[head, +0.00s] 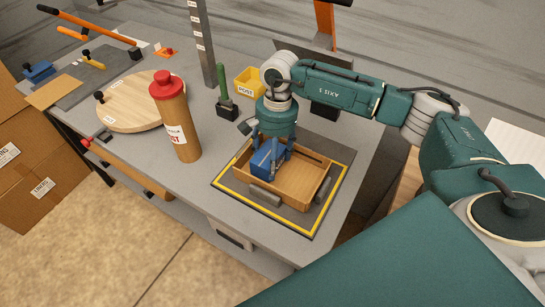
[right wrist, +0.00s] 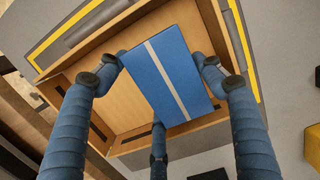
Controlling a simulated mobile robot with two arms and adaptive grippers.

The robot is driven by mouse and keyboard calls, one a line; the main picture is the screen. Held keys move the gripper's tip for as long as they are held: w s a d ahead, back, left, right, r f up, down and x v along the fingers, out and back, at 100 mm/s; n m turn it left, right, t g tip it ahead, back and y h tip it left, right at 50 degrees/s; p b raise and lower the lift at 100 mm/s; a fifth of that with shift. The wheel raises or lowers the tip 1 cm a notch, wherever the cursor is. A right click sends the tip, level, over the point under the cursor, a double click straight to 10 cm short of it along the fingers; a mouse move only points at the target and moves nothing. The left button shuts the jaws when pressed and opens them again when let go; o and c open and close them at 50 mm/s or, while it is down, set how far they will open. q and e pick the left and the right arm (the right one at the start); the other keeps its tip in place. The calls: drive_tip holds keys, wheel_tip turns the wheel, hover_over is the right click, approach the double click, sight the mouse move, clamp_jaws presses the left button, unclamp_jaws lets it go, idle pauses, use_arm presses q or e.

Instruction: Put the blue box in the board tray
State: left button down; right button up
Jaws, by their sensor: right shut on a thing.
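The blue box (head: 261,161) is held in my right gripper (head: 272,163) over the left part of the wooden board tray (head: 311,190). In the right wrist view the blue box (right wrist: 160,85) shows a pale stripe, with blue fingers of my right gripper (right wrist: 160,80) on both sides of it. The tray (right wrist: 120,105) lies behind and around the box in that view. I cannot tell whether the box touches the tray floor. My left gripper is not in view.
The tray sits on a dark mat with a yellow border (head: 330,207) near the bench's front edge. A red-capped brown bottle (head: 176,125) stands to the left, by a round wooden board (head: 128,106). A yellow bin (head: 249,82) and a green-handled brush (head: 226,105) are behind.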

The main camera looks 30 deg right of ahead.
drive_tip(key=o, duration=1.4)
drive_tip(key=shift+c, duration=0.2)
drive_tip(key=shift+r, duration=0.15)
drive_tip(key=shift+w+r, duration=0.1)
drive_tip(key=shift+r, duration=0.1)
drive_tip(key=r+b, duration=0.1)
drive_tip(key=r, duration=0.2)
drive_tip(key=r+b, duration=0.1)
drive_tip(key=r, duration=0.3)
drive_tip(key=d+r+b, duration=0.1)
drive_tip(key=r, duration=0.2)
drive_tip(key=shift+w+r+b, duration=0.25)
drive_tip(key=shift+w+b, duration=0.05)
drive_tip(key=shift+b, duration=0.1)
drive_tip(key=shift+d+r, duration=0.1)
drive_tip(key=shift+r, duration=0.35)
